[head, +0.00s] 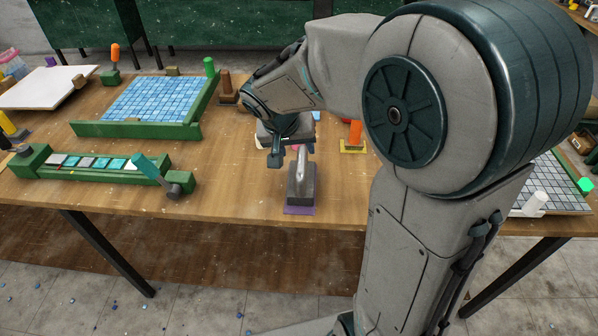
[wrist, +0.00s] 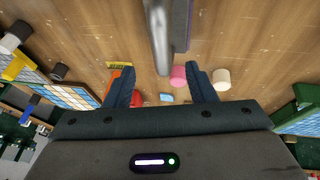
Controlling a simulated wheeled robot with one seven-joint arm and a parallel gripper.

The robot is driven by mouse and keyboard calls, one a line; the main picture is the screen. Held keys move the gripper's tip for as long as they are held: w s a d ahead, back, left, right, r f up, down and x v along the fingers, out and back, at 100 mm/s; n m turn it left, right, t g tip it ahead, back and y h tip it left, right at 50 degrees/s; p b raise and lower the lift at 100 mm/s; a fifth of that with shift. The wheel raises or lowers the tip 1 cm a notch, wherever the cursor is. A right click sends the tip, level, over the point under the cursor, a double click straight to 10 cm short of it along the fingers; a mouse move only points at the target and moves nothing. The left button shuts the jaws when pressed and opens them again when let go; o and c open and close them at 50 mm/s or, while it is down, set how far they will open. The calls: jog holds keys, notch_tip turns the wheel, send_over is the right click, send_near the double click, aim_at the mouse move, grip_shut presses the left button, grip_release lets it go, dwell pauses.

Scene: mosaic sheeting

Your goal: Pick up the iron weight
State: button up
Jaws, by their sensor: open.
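The iron weight (head: 301,188) is a dark grey block with a lighter metal handle on top. It stands upright on a purple mat (head: 299,210) near the table's front edge. My gripper (head: 290,153) is just behind and above it in the head view, partly overlapped by my arm. In the wrist view the iron weight (wrist: 158,35) shows at the top, its handle and part of its block cut off by the frame edge. My gripper (wrist: 163,86) is open there, with nothing between its fingers; the handle lies ahead of the fingertips, apart from them.
A green tile rack (head: 105,172) with a teal-bladed tool lies left of the weight. A green-framed blue mosaic (head: 160,98) is behind it. An orange-handled thing (head: 355,133) stands right of my gripper. A pink disc (wrist: 178,76) and white cylinder (wrist: 221,79) show in the wrist view.

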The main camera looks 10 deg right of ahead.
aim_at(300, 160)
jog(key=x, duration=0.8)
jog(key=shift+f+p, duration=0.3)
jog(key=shift+f, duration=0.05)
grip_shut()
jog(key=shift+a, duration=0.1)
dwell(0.9)
jog(key=shift+w+r, duration=0.1)
jog(key=shift+r, duration=0.05)
